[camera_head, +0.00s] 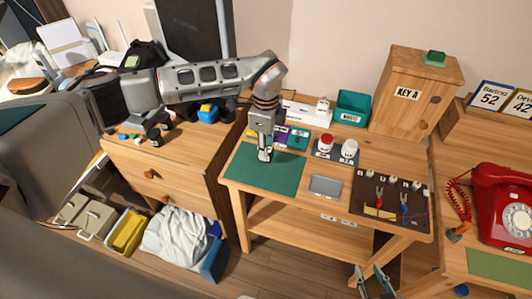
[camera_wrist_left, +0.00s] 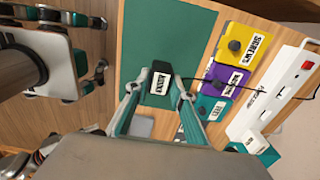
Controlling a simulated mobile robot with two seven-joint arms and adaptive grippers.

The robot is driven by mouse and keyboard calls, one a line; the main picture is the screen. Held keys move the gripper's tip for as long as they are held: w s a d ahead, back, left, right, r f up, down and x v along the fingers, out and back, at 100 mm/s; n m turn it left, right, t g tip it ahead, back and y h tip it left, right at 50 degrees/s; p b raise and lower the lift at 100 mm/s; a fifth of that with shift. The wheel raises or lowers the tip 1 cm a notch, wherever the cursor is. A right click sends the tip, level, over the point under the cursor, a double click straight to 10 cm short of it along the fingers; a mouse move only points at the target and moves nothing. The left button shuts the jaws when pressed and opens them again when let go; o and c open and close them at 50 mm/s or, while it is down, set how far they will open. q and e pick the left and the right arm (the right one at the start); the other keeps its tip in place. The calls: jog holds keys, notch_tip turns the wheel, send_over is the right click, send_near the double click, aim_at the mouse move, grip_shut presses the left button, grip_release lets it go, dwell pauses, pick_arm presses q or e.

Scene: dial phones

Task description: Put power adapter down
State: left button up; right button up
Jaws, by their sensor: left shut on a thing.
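The power adapter (camera_wrist_left: 160,82) is a small black block with a white label, seen in the left wrist view. My left gripper (camera_head: 265,156) is shut on it, with a fingertip on each side. They are over the back part of the green mat (camera_head: 262,173) on the workbench. I cannot tell whether the adapter touches the mat. In the head view the gripper mostly hides it. My right gripper (camera_head: 372,279) is low in front of the bench, open and empty. It also shows at the left of the left wrist view (camera_wrist_left: 98,44).
Yellow (camera_wrist_left: 243,44), purple and teal labelled boxes and a white power strip (camera_wrist_left: 275,92) stand behind the mat. A grey pad (camera_head: 325,186), jars and a tool board (camera_head: 391,208) lie to the right. The mat's front part is clear.

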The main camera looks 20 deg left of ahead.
pick_arm(q)
jog(key=shift+f, duration=1.4)
jog(key=shift+f, duration=0.1)
jog(key=o, duration=0.8)
jog(key=shift+o, duration=0.2)
notch_tip(320, 180, up, 12)
jog(key=shift+r+b, duration=0.1)
jog(key=shift+b, duration=0.4)
